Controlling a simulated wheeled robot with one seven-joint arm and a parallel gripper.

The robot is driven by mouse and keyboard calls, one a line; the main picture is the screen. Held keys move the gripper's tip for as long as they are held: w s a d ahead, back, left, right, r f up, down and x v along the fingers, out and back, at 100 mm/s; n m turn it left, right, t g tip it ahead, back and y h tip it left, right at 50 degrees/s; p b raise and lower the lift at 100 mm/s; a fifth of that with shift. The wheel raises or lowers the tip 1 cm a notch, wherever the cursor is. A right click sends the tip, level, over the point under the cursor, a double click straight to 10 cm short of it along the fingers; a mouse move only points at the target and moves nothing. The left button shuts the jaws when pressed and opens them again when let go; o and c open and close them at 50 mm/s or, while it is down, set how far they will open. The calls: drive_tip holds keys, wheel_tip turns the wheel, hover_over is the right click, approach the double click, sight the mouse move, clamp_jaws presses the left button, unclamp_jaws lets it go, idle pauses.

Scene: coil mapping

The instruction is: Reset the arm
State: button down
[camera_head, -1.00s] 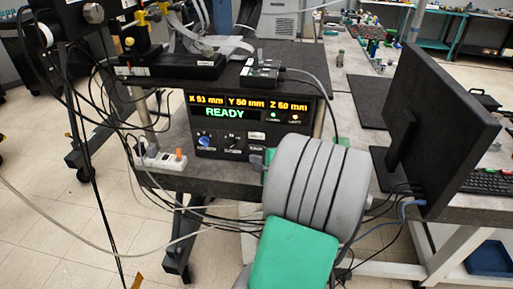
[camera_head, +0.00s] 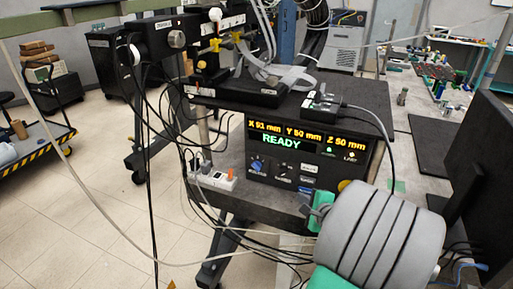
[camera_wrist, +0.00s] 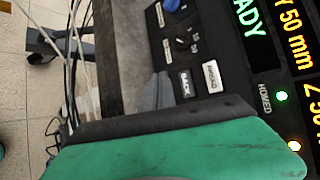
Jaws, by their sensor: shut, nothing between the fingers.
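My gripper shows as small grey fingertips (camera_head: 308,211) beside a green part of my arm, in front of the lower edge of the black control box (camera_head: 310,150). In the wrist view the grey fingertips (camera_wrist: 157,92) are together, with nothing seen between them, over the front of the box beside the BACK button. My green and grey arm comes from the lower right and hides part of the bench. The box display (camera_head: 283,141) reads READY with X 51 mm, Y 50 mm and Z 50 mm. I cannot tell whether the fingertips touch the box.
A white power strip (camera_head: 212,179) with cables lies on the dark bench left of the box. Loose cables hang at the left. A stage with ribbon cable (camera_head: 265,75) stands above the box. A black monitor (camera_head: 485,165) is at the right.

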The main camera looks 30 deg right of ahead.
drive_tip(key=s+a+f+n+g+y, duration=0.4)
drive_tip(key=s+a+f+n+g, duration=0.2)
drive_tip(key=s+f+n, duration=0.4)
drive_tip(key=s+a+f+n+g, duration=0.2)
drive_tip(key=s+a+g, duration=0.15)
drive_tip(key=s, duration=0.55)
drive_tip(key=w+a+r+n+g+h+p, duration=0.1)
drive_tip(key=w+a+r+n, duration=0.15)
drive_tip(key=r, duration=0.25)
drive_tip(key=w+a+r+n+g+h, duration=0.1)
drive_tip(key=a+r+n, duration=0.2)
drive_tip(key=a+r, duration=0.15)
drive_tip(key=w+a+r+n+t, duration=0.1)
drive_tip(key=w+a+r+n, duration=0.2)
drive_tip(key=a, duration=0.3)
drive_tip(key=w+a+r+n+t+y, duration=0.1)
drive_tip(key=w+a+r+n, duration=0.2)
drive_tip(key=a, duration=0.4)
drive_tip(key=shift+w+a+r+n+p, duration=0.3)
drive_tip(key=shift+w+r+n, duration=0.15)
drive_tip(key=shift+r, duration=0.25)
